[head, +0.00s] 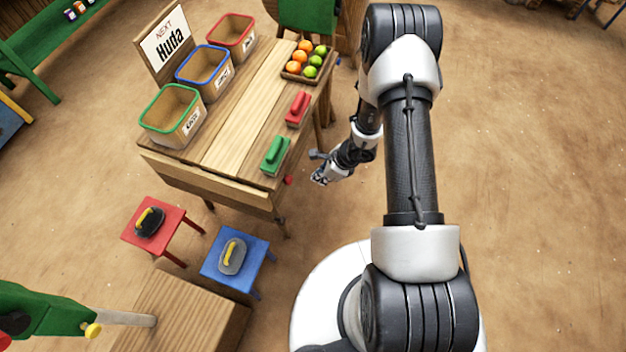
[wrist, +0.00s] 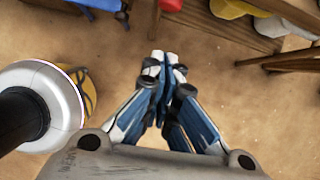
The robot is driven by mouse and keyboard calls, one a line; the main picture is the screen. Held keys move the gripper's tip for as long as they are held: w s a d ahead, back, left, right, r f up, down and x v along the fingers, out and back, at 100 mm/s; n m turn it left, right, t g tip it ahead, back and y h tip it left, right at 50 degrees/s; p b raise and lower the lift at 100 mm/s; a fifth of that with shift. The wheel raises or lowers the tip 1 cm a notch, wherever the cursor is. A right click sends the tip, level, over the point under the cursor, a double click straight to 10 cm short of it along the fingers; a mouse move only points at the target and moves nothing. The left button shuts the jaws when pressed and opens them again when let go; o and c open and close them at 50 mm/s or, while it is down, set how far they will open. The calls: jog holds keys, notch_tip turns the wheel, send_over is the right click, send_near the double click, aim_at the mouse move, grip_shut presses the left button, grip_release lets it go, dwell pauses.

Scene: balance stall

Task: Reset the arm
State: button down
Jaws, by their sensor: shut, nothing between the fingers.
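My gripper (head: 321,177) hangs empty beside the right edge of the wooden table (head: 182,167) in the head view. In the wrist view my gripper (wrist: 162,62) has its fingertips together, with nothing between them and the sandy floor below. My arm reaches from my white base up and over to the left, its wrist low beside the table.
On the table are green (head: 172,114), blue (head: 205,71) and red (head: 232,35) rimmed bins, a fruit tray (head: 291,77), a red block (head: 298,109) and a green block (head: 275,154). Red (head: 172,238) and blue (head: 247,270) stools hold weights. Floor to the right is clear.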

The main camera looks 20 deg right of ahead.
jog(key=shift+v, duration=1.35)
jog(key=w+a+r+n, duration=0.1)
jog(key=a+r+n, duration=0.15)
jog(key=r, duration=0.55)
jog(key=w+a+r+n+t+y, duration=0.1)
jog(key=a+r+n, duration=0.1)
jog(key=r+n, duration=0.35)
jog(key=w+a+r+n, duration=0.1)
jog(key=a+r, duration=0.1)
jog(key=r, duration=0.7)
jog(key=s+a+r+n, duration=0.3)
jog(key=s+r+n, duration=0.55)
jog(key=r, duration=0.55)
jog(key=s+d+r+n+h, duration=0.2)
jog(key=s+d+r+n, duration=0.1)
jog(key=s, duration=0.4)
jog(key=s+d+r+n+t+h, duration=0.1)
jog(key=s+d+r+n+h, duration=0.2)
jog(key=s, duration=0.5)
jog(key=shift+s+d+r+n, duration=0.2)
jog(key=shift+d+r+n, duration=0.15)
jog(key=shift+r+n, duration=0.25)
